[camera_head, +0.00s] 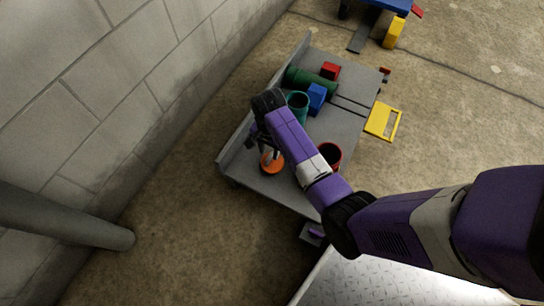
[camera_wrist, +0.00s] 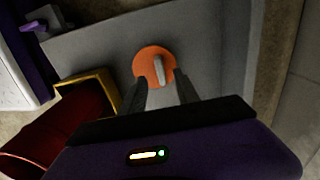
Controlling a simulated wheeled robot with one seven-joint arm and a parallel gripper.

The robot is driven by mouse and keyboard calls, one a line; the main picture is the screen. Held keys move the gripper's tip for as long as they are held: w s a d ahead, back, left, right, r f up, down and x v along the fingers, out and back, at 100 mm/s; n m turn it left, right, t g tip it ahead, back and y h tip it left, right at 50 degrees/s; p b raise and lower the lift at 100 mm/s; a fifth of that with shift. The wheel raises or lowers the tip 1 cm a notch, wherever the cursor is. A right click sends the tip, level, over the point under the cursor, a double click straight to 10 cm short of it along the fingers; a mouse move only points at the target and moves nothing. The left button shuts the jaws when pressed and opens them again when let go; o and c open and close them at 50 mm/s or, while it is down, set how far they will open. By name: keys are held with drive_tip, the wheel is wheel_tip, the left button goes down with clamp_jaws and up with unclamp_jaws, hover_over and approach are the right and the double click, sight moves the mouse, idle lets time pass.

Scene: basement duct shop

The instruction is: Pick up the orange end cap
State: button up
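The orange end cap (camera_head: 272,164) lies near the front left corner of a grey flat cart (camera_head: 262,187). In the wrist view it is an orange disc (camera_wrist: 144,58) with a grey raised bar (camera_wrist: 161,69) on it. My gripper (camera_head: 266,150) is just above the cap, pointing down at it. In the wrist view my gripper (camera_wrist: 161,84) is open, its two dark fingers apart below the cap in the picture. I cannot tell whether a fingertip touches the cap.
A teal tube (camera_head: 298,105), blue block (camera_head: 316,98), green cylinder (camera_head: 306,80) and red block (camera_head: 331,70) are farther back. A block wall (camera_head: 130,75) runs along the left.

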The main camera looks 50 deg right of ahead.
sight(269, 157)
wheel_tip(269, 157, down, 5)
drive_tip(key=b, duration=0.3)
drive_tip(key=shift+r, duration=0.1)
drive_tip(key=shift+c, duration=0.3)
clamp_jaws()
